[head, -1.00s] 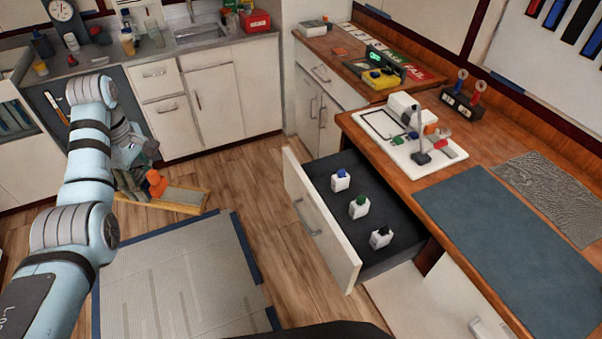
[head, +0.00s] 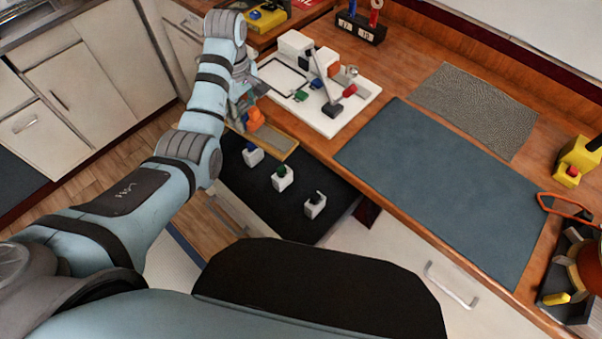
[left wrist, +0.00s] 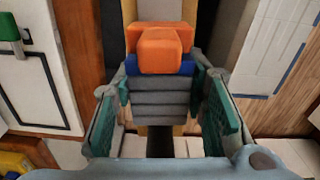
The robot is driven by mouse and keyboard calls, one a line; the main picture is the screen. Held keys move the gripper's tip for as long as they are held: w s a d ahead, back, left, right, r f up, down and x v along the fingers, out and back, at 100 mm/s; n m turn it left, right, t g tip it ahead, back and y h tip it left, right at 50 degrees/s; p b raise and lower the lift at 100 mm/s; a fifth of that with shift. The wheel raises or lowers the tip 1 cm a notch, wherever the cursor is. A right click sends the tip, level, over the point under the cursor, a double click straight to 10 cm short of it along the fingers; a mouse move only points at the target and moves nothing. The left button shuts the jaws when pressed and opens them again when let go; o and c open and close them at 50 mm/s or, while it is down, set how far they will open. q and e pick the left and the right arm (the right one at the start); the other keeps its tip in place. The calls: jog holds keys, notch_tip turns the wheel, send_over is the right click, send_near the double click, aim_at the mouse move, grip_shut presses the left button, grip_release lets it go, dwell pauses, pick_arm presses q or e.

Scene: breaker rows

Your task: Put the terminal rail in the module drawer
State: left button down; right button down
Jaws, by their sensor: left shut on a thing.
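The terminal rail (head: 283,146) is a long yellow-edged strip with a grey face and an orange block at one end. My left gripper (head: 244,103) is shut on its block end and holds it over the far end of the open module drawer. In the left wrist view the rail's orange, blue and grey ribbed blocks (left wrist: 160,50) sit between my green-padded fingers (left wrist: 160,105). The module drawer (head: 262,208) has a dark floor and holds three white modules with blue, green and black tops in a row. The drawer's far end is partly hidden by the rail and my arm.
A white board (head: 345,117) with small parts and a post stands on the wooden counter beside the drawer. A blue-grey mat (head: 440,190) and a grey textured mat (head: 475,108) lie on the counter. The drawer floor is bare beside the module row.

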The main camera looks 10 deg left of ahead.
pick_arm(q)
jog(key=s+d+f+m+b, duration=0.1)
jog(key=s+d+f+b, duration=0.1)
jog(key=s+f, duration=0.3)
jog(key=s+d+f+b, duration=0.1)
jog(key=s+d+f, duration=0.15)
jog(key=f, duration=0.45)
jog(key=f+b, duration=0.2)
jog(key=f, duration=0.4)
jog(key=f+b, duration=0.2)
jog(key=f, duration=0.4)
jog(key=f+b, duration=0.3)
jog(key=f, duration=0.2)
jog(key=shift+w+a+f, duration=0.15)
jog(key=shift+a+f, duration=0.15)
jog(key=shift+f, duration=0.1)
jog(key=shift+f, duration=0.15)
jog(key=c, duration=1)
grip_release()
notch_tip(320, 180, up, 12)
jog(key=p, duration=0.4)
jog(key=shift+r+p, duration=0.2)
jog(key=shift+p, duration=0.2)
